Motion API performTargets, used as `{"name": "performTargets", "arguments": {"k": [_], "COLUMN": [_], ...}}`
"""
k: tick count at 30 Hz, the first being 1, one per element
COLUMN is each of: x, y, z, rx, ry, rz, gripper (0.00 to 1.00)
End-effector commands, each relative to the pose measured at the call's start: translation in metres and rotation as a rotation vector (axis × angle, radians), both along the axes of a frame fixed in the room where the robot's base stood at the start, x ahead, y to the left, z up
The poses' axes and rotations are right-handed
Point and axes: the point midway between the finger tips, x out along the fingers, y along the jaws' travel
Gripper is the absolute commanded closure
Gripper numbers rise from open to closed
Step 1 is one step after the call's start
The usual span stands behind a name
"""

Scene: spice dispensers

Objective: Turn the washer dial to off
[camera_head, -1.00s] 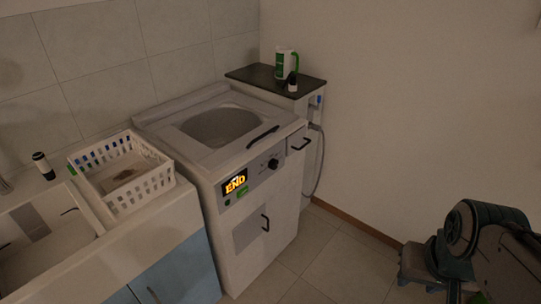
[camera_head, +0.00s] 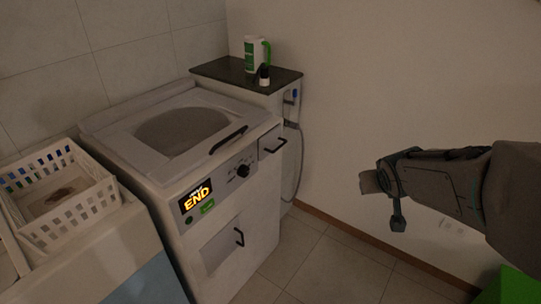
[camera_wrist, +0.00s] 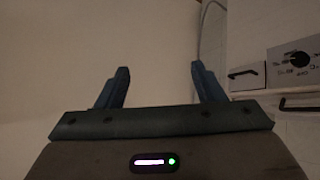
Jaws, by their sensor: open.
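The washer (camera_head: 215,215) stands against the tiled wall, its lid closed and its lit display (camera_head: 196,197) reading "END". The black washer dial (camera_head: 243,171) is on the front panel, right of the display. The dial also shows at the right edge of the wrist view (camera_wrist: 299,59); its exact setting is too small to read. My gripper (camera_head: 382,199) is in the air to the right of the washer, well apart from the dial. In the wrist view its two fingers (camera_wrist: 160,82) are spread with nothing between them.
A white basket (camera_head: 60,195) sits on the counter left of the washer. A dark-topped cabinet (camera_head: 225,72) behind it holds a green-and-white jug (camera_head: 252,55) and a small dark bottle (camera_head: 264,75). A hose (camera_head: 298,165) hangs by the wall. The floor between gripper and washer is clear.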

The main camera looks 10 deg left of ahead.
Motion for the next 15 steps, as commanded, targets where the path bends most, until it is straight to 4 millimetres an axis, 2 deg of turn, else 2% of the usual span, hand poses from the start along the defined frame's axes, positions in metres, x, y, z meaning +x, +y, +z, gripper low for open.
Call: {"name": "performTargets", "arguments": {"k": [1, 5, 6, 10, 15], "x": [0.025, 0.076, 0.089, 0.117, 0.127], "y": [0.014, 0.060, 0.076, 0.131, 0.195], "z": [-0.027, -0.059, -0.069, -0.106, -0.148], "rx": [0.011, 0.081, 0.113, 0.252, 0.492], "ry": [-0.045, -0.174, -0.208, -0.305, -0.393], "rz": [0.058, 0.224, 0.280, 0.460, 0.686], "gripper": [0.38, 0.38, 0.38, 0.38, 0.38]}}
